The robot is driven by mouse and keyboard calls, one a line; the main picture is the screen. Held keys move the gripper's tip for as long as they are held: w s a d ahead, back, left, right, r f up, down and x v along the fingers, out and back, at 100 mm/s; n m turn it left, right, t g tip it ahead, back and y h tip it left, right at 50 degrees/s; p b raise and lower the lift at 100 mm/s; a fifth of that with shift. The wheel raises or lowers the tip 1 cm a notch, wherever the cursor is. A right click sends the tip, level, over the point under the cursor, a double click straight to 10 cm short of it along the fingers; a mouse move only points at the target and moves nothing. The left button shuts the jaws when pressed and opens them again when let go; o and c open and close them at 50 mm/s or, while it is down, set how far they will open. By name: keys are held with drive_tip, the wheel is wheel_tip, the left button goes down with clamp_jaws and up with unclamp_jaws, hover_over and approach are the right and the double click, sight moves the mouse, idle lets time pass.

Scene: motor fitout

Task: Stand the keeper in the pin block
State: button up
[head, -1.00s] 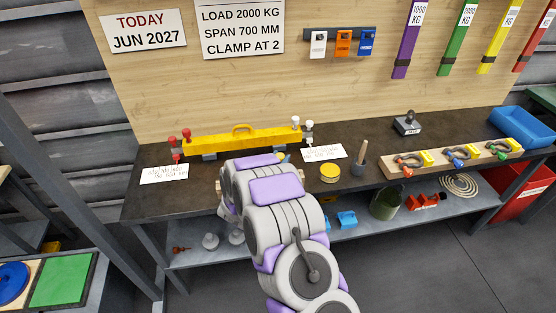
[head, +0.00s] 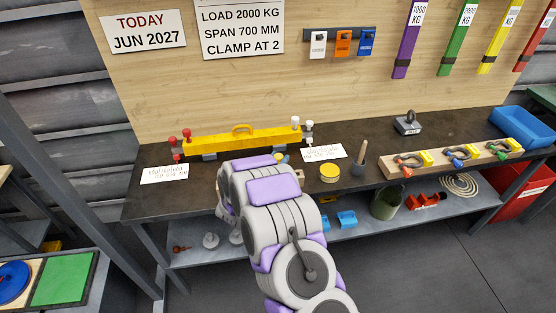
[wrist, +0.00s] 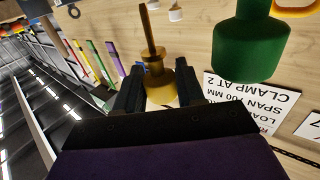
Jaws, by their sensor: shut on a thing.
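In the wrist view my gripper (wrist: 160,88) is shut on a brass-coloured piece (wrist: 160,84) with a wide base, a collar and a thin brown rod. I take this piece to be the keeper, but its shape alone does not confirm it. In the head view my own arm hides the gripper and the held piece. A small tan block (head: 299,175) shows just right of my arm on the bench; I cannot tell whether it is the pin block. A green rounded object (wrist: 250,45) looms close by at the upper right of the wrist view.
A blue bin (head: 520,128) stands far right.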

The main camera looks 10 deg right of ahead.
drive_tip(key=shift+f+b, duration=0.8)
drive_tip(key=shift+f, duration=1.9)
drive_tip(key=o, duration=1.1)
drive_tip(key=p+v, duration=0.2)
drive_tip(key=v, duration=1.5)
drive_tip(key=shift+s+a, duration=0.1)
drive_tip(key=shift+a, duration=0.05)
